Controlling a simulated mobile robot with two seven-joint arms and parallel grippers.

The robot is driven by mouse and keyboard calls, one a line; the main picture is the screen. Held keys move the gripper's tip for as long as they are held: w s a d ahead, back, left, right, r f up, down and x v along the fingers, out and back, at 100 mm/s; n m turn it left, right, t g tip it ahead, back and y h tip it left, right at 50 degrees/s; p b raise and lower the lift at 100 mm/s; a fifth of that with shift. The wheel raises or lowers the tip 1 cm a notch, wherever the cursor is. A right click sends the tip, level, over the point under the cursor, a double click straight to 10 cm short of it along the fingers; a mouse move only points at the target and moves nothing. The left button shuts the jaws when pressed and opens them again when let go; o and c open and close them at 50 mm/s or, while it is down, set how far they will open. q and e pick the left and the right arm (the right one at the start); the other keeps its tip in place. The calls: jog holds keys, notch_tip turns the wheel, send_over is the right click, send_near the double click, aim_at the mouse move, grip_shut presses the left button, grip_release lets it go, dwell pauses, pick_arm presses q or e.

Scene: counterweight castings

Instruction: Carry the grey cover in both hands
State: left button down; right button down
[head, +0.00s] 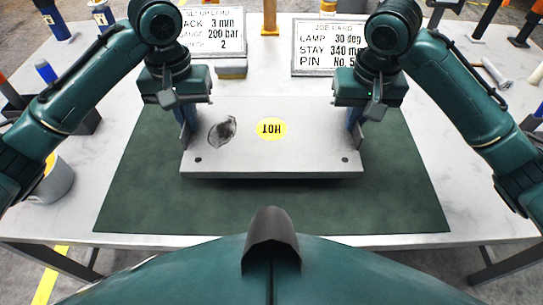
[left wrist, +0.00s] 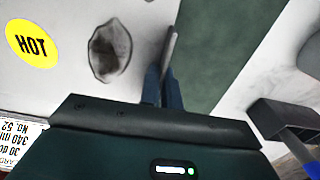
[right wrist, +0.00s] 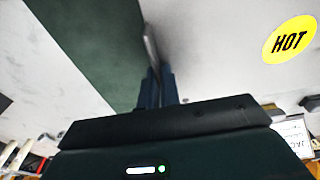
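The grey cover (head: 300,145) is a flat plate with a yellow HOT sticker and a dark stain towards its left end. It lies level over the green mat with a dark shadow along its front edge; I cannot tell how far it is above the mat. My left gripper (head: 187,128) is shut on its left edge. My right gripper (head: 355,122) is shut on its right edge. The cover also shows in the left wrist view (left wrist: 75,75) and the right wrist view (right wrist: 215,45). The inner finger faces are partly hidden.
The green mat (head: 405,200) is bare around the cover. Two printed cards (head: 213,35) (head: 329,48) stand behind it. A grey bin (head: 52,183) is at the left. Small tools lie at the right edge. The table's front edge is near my base.

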aim_at(192, 136)
dwell(0.4)
